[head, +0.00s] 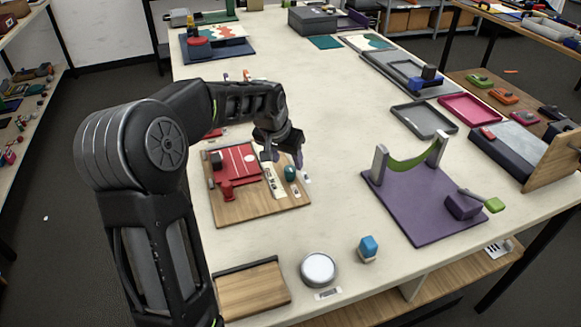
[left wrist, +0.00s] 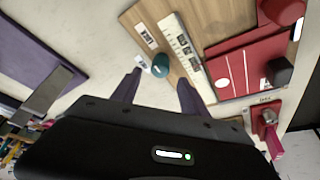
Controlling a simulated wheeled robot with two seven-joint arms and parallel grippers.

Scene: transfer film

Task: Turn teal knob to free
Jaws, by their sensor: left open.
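The teal knob (head: 290,173) stands on the right part of a wooden board (head: 240,212). In the left wrist view the knob (left wrist: 161,64) lies just beyond the fingertips, roughly between them. My left gripper (head: 282,156) is open and empty, just behind the knob in the head view. In the left wrist view its two dark fingers (left wrist: 160,80) are spread apart, and I cannot tell if either touches the knob. Small white labels (left wrist: 152,35) sit near the knob, with text too small to read. My right gripper is not in view.
The board also carries a red plate (head: 235,163), a red knob (head: 227,190) and a printed strip (head: 273,183). A purple stand (head: 420,215) with a green band is to the right.

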